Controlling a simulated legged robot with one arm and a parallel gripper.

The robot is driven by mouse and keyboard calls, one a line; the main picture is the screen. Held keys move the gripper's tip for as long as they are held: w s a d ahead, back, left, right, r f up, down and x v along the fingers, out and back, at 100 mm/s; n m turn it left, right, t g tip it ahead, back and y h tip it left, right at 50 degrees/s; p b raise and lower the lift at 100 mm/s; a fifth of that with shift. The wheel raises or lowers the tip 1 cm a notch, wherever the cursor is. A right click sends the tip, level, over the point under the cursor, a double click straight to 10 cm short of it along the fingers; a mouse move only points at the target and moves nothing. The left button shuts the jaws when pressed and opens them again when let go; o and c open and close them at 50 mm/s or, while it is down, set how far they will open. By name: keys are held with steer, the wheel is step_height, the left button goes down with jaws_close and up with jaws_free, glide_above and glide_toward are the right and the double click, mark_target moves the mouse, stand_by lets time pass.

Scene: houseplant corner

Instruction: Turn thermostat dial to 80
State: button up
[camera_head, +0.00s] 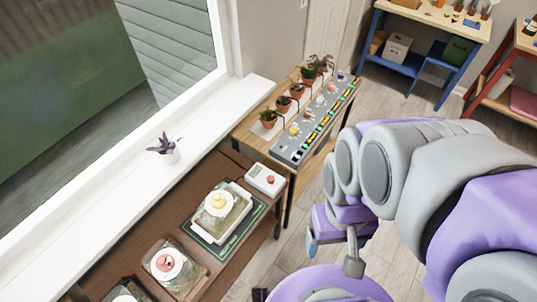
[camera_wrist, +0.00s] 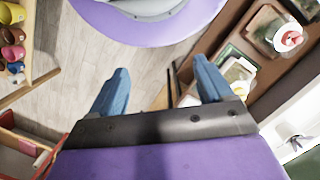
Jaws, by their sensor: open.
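A small white box (camera_head: 257,176) with a small display and a red round knob (camera_head: 270,180) sits on the brown bench, right of the tray; it looks like the thermostat and its dial. The display's reading is too small to make out. My gripper (camera_wrist: 160,88) is open and empty, with its two blue fingers spread over the floor in the wrist view. In the head view, one blue finger (camera_head: 311,243) shows right of the bench, apart from the white box. I cannot pick out the white box in the wrist view.
A glass container with a yellow-knobbed lid (camera_head: 219,202) stands on a green tray (camera_head: 206,243). Another has a red-knobbed lid (camera_head: 170,263). A side table (camera_head: 248,133) holds potted plants and a coloured strip. The windowsill (camera_head: 120,195) bears a plant.

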steer(key=shift+w, duration=0.15)
steer(key=shift+c, duration=0.7)
steer(key=shift+n, duration=0.9)
steer(key=w, duration=0.4)
steer(key=w+f, duration=0.1)
steer(key=w, duration=0.3)
steer(key=w+f, duration=0.1)
steer(key=w, duration=0.2)
steer(key=shift+w+a+b, duration=0.25)
steer(key=shift+w+b, duration=0.05)
steer(key=shift+w, duration=0.1)
steer(key=shift+c, duration=1)
steer(key=n+t+b, duration=0.1)
steer(key=n+t, duration=0.1)
steer(key=n, duration=0.4)
glide_above(270, 178)
step_height(270, 178, down, 20)
step_height(270, 178, down, 17)
steer(key=b, duration=0.3)
steer(key=c, duration=1.1)
